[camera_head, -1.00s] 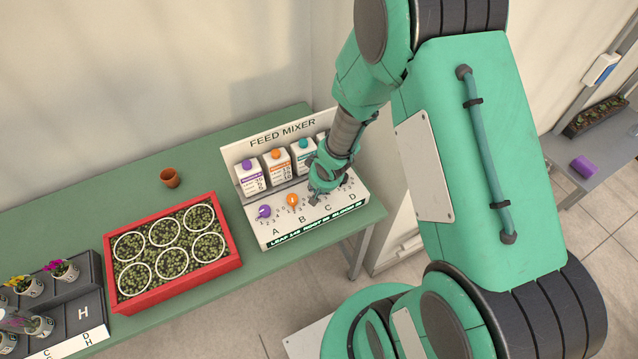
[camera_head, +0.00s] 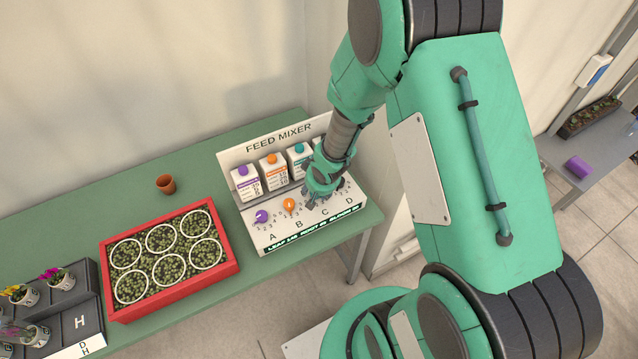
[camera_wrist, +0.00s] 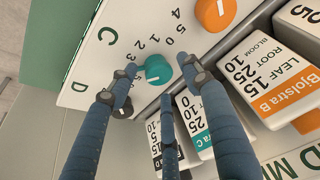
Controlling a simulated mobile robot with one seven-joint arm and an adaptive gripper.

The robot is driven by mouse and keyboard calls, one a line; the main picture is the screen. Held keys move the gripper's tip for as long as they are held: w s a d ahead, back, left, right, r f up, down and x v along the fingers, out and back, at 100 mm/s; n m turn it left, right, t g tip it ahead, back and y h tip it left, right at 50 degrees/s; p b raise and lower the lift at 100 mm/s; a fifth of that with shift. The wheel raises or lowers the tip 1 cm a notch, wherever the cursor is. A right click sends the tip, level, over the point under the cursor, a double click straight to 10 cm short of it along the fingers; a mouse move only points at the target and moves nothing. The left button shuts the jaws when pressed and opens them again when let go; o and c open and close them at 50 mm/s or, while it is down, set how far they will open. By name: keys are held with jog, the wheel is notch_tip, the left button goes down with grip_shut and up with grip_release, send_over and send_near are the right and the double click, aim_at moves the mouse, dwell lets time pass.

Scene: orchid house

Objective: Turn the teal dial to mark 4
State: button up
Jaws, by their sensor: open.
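The teal dial (camera_wrist: 157,69) shows in the wrist view on the white sloping panel of the feed mixer (camera_head: 252,232), at the letter C. It has a white pointer line; I cannot tell for sure which number it points to. My gripper (camera_wrist: 158,68) is open, with fingertips on either side of the dial and a third finger below it. Whether they touch the dial is unclear. In the head view my gripper (camera_head: 314,198) hides the teal dial.
The orange dial (camera_wrist: 215,13) is close to the teal one; a dark dial (camera_wrist: 123,108) is partly behind one finger. Cartons, including the orange-capped one (camera_head: 272,172), stand right behind the dials. A red tray (camera_head: 234,258) and a clay pot (camera_head: 166,184) are left on the bench.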

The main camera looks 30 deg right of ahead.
jog(key=v, duration=1.1)
jog(key=shift+r, duration=0.2)
dwell(0.4)
jog(key=shift+r, duration=0.1)
dwell(0.4)
dwell(0.5)
jog(key=s+r+h+b, duration=0.2)
jog(key=s+r, duration=0.2)
jog(key=r, duration=1.3)
jog(key=s+a+r+y+b, duration=0.1)
jog(key=s+a+r, duration=0.3)
jog(key=s, duration=0.3)
jog(key=s+a+r+n+t+y+b, duration=0.1)
jog(key=s+a+r, duration=0.3)
jog(key=s+r, duration=0.3)
jog(key=shift+s+a+r+y+b, duration=0.25)
jog(key=shift+s+a+y+b, duration=0.05)
jog(key=shift+a+b, duration=0.1)
